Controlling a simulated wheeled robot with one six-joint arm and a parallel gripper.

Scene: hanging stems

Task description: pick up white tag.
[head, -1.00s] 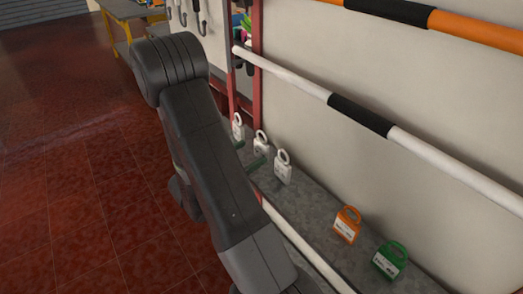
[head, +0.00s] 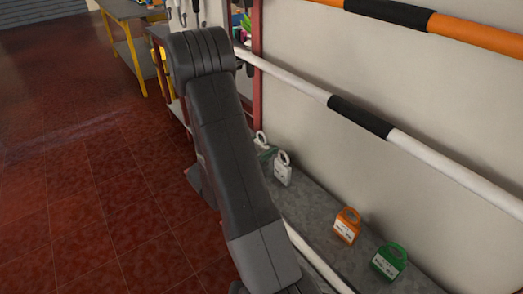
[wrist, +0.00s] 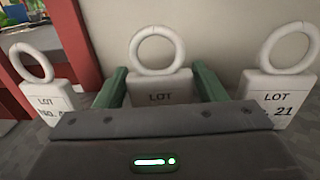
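Three white tags with ring tops stand upright in a row in the wrist view: a left one (wrist: 45,85), a middle one marked LOT (wrist: 160,80) and a right one marked LOT 21 (wrist: 277,90). My gripper (wrist: 160,72) is open, with one green finger on each side of the middle tag's body. I cannot tell whether either finger touches it. My gripper body hides the tag's lower part. In the head view the middle tag (head: 261,139) and the right tag (head: 283,170) show beside my arm. The left tag is hidden there.
An orange tag (head: 346,227) and a green tag (head: 389,262) stand further right on the grey ledge (head: 318,205). A white bar with a black sleeve (head: 360,117) runs above the ledge along the wall. A red post (wrist: 75,40) stands behind the left tag.

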